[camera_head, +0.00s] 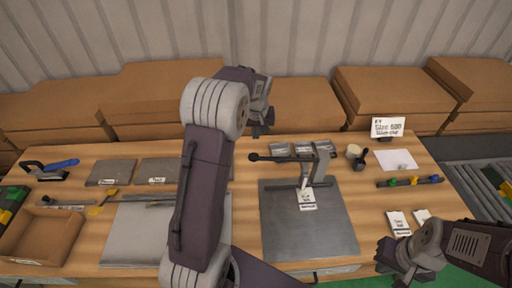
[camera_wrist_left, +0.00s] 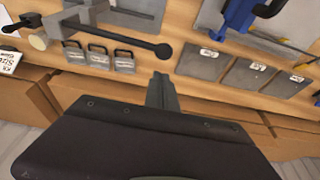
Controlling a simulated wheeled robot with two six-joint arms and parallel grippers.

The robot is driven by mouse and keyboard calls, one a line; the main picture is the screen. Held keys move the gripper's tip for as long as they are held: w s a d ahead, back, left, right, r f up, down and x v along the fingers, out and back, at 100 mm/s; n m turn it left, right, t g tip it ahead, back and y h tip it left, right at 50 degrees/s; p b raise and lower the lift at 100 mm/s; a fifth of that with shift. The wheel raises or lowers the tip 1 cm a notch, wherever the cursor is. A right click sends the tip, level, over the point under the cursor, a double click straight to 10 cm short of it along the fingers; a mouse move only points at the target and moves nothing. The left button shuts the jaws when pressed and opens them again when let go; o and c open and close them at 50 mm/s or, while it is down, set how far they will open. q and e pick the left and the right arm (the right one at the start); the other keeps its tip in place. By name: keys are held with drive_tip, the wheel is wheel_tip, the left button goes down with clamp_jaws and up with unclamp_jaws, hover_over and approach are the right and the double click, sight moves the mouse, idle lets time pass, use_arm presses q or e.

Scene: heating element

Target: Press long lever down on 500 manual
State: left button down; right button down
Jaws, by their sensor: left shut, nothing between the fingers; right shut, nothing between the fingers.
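The manual press (camera_head: 320,160) stands at the back of a dark grey metal plate (camera_head: 325,225). Its long lever (camera_head: 280,157) points left, about level, and ends in a black ball. The lever also shows in the left wrist view (camera_wrist_left: 110,36). My left gripper (camera_head: 262,128) is shut and empty, behind and above the ball end, apart from it. In the left wrist view its shut fingers (camera_wrist_left: 160,92) lie just below the ball, not touching it as far as I can see. My right gripper (camera_head: 393,265) is shut and empty at the front right.
A size sign (camera_head: 388,127) stands behind the press on the right. Small metal blocks (camera_head: 303,148) sit behind the lever. Cardboard boxes (camera_head: 290,105) line the back. A cardboard tray (camera_head: 40,235) and a blue-handled tool (camera_head: 60,165) are at left. My left arm hides part of the table.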

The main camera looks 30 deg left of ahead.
use_arm(q)
drive_tip(key=p, duration=0.5)
approach(254, 156)
drive_tip(key=x, duration=0.5)
drive_tip(key=shift+w+f, duration=0.2)
drive_tip(key=shift+f, duration=0.5)
drive_tip(key=shift+f, duration=0.1)
